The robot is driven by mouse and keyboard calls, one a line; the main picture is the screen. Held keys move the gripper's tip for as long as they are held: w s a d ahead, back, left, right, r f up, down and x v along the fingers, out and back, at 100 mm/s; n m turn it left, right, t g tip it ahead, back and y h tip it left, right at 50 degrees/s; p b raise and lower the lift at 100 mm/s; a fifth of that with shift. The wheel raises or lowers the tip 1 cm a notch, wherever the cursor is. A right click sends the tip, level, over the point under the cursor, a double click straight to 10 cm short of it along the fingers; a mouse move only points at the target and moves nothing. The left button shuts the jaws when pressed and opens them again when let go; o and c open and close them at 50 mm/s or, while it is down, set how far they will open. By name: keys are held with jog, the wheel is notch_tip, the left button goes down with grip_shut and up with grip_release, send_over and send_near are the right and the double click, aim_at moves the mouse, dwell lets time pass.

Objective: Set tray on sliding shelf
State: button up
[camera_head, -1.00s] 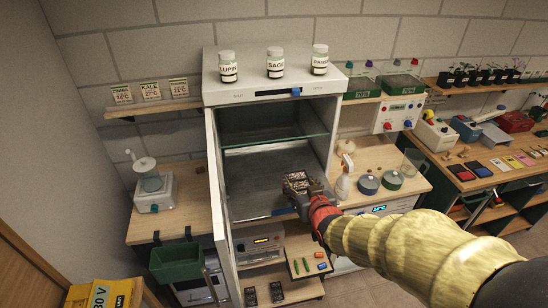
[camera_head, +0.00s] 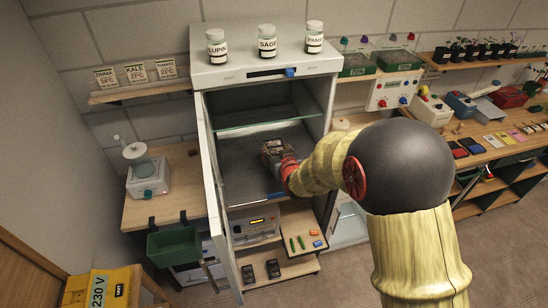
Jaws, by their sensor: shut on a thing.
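A small dark tray with brownish contents (camera_head: 274,150) is in my gripper (camera_head: 282,160), inside the open white cabinet (camera_head: 202,80). My gripper is red and dark and is shut on the tray's near right side; its fingertips are partly hidden. The tray is over the grey sliding shelf (camera_head: 240,178), which has a blue strip at its front right edge. I cannot tell whether the tray touches the shelf. A glass shelf (camera_head: 265,127) runs across the cabinet above.
The cabinet door (camera_head: 217,215) stands open at the left. Jars (camera_head: 267,42) stand on top. A wooden bench (camera_head: 160,205) stands left. My arm hides part of the right bench.

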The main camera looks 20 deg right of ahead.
jog(key=shift+w+a+f, duration=0.15)
jog(key=shift+w+f, duration=0.65)
jog(key=shift+f, duration=1.65)
jog(key=shift+f, duration=0.15)
jog(key=o, duration=1.3)
